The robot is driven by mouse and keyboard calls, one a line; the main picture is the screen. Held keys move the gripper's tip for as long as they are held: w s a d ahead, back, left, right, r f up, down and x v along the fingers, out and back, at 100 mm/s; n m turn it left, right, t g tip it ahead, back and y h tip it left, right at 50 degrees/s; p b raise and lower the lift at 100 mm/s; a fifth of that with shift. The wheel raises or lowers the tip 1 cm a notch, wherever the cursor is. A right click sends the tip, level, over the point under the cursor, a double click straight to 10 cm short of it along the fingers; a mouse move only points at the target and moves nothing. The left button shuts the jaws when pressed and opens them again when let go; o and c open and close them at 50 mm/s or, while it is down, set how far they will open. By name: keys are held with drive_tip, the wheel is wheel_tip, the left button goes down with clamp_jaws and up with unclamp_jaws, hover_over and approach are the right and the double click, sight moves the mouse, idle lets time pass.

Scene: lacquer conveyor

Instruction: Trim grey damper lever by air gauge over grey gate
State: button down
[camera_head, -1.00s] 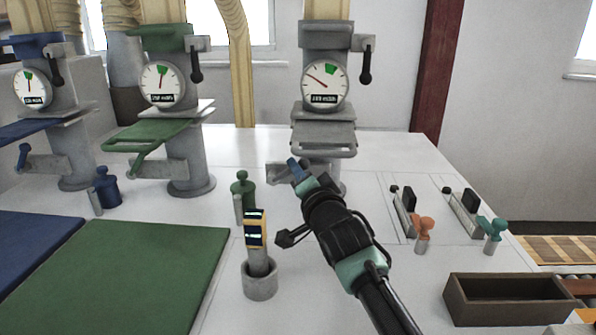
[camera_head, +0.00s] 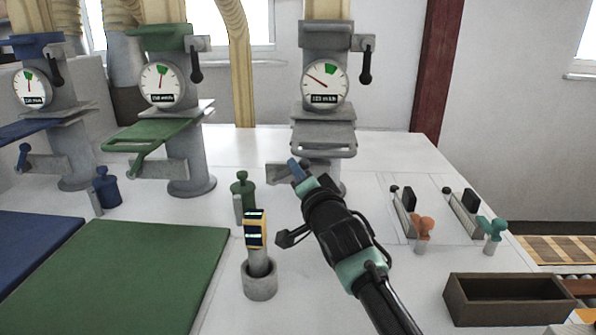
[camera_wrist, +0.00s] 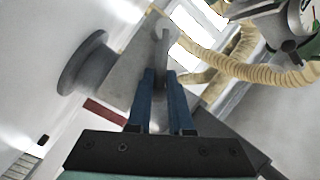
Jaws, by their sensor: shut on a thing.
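The grey station's air gauge (camera_head: 324,84) has its needle pointing to the upper left, left of the green sector at the top. The small readout under it is too blurred to read surely. The grey gate (camera_head: 323,138) sits level below the gauge. The grey damper lever (camera_head: 282,174) is low on the grey column, partly hidden by my gripper (camera_head: 296,170). In the wrist view my gripper (camera_wrist: 163,85) has its two blue fingers closed on either side of the grey lever (camera_wrist: 162,45), whose rounded end shows beyond the fingertips.
A black-handled crank (camera_head: 366,62) hangs beside the gauge. Green (camera_head: 170,130) and blue (camera_head: 30,128) stations stand to the left. A holder with a yellow-and-black device (camera_head: 256,230) and a green weight-like piece (camera_head: 242,186) stand left of my arm. A brown tray (camera_head: 508,305) lies at right.

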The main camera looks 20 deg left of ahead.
drive_tip(key=shift+r, duration=0.1)
drive_tip(key=n, duration=0.1)
drive_tip(key=a+r+n+h+p, duration=0.1)
drive_tip(key=n, duration=0.1)
drive_tip(key=a+r+n+g, duration=0.1)
drive_tip(key=shift+s+n+h+p, duration=0.25)
drive_tip(key=shift+n+h+p, duration=0.05)
drive_tip(key=shift+n+h, duration=0.1)
idle(0.3)
drive_tip(key=c, duration=0.8)
unclamp_jaws()
drive_tip(key=shift+c, duration=0.2)
drive_tip(key=shift+d, duration=0.1)
